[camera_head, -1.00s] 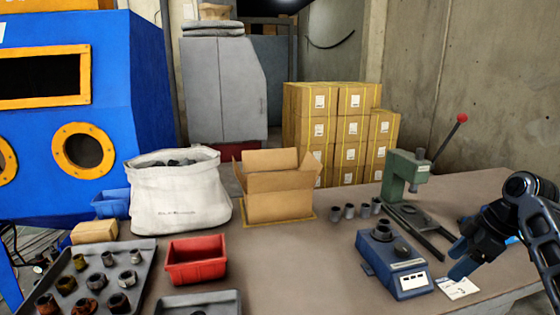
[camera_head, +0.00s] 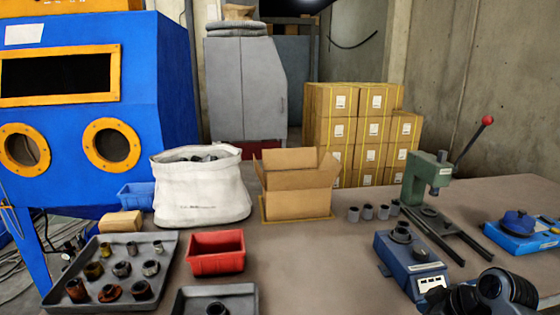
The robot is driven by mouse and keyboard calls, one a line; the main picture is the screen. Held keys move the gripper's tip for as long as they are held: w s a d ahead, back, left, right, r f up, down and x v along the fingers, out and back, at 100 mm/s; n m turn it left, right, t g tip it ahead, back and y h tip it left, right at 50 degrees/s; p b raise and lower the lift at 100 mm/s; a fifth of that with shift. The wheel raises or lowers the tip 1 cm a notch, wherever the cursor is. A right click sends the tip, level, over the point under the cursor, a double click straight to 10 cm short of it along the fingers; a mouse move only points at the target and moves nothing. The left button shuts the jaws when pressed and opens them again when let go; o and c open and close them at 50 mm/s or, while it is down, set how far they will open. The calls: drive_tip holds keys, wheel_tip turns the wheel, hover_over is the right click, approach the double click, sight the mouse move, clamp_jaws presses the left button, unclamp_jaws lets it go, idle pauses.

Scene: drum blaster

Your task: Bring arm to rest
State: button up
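Part of my arm (camera_head: 490,292) shows at the bottom right corner, dark and jointed, in front of the blue tester. My gripper's fingers are not in the picture, so I cannot see whether it holds anything. The blue tester (camera_head: 408,272) stands on the table (camera_head: 330,265) with a dark cylindrical part (camera_head: 401,231) on top. My arm covers its lower right corner.
A green lever press (camera_head: 425,178) stands behind the tester, and a blue box (camera_head: 518,236) lies at right. A grey tray (camera_head: 167,247) of rusty parts, a red bin (camera_head: 215,252), a white sack (camera_head: 200,190) and an open carton (camera_head: 296,190) fill the left and middle.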

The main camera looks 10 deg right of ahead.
drive_tip(key=s+a+f+m+t, duration=0.1)
drive_tip(key=s+a+f+m, duration=0.15)
drive_tip(key=s+a, duration=0.2)
drive_tip(key=s+a+f+m+t, duration=0.1)
drive_tip(key=s+a+f, duration=0.3)
drive_tip(key=a, duration=0.2)
drive_tip(key=s+a+m+t+h, duration=0.2)
drive_tip(key=s+a, duration=0.3)
drive_tip(key=s, duration=0.6)
drive_tip(key=s+r+m+t+h, duration=0.1)
drive_tip(key=s+r, duration=0.2)
drive_tip(key=s, duration=0.4)
drive_tip(key=s+r+m+t+h, duration=0.15)
drive_tip(key=s+r, duration=0.25)
drive_tip(key=s, duration=0.4)
drive_tip(key=s+d+r+n+t+y, duration=0.1)
drive_tip(key=s+r+t, duration=0.1)
drive_tip(key=s+r, duration=0.7)
wheel_tip(320, 180, up, 4)
drive_tip(key=shift+f, duration=0.25)
drive_tip(key=shift+t, duration=0.25)
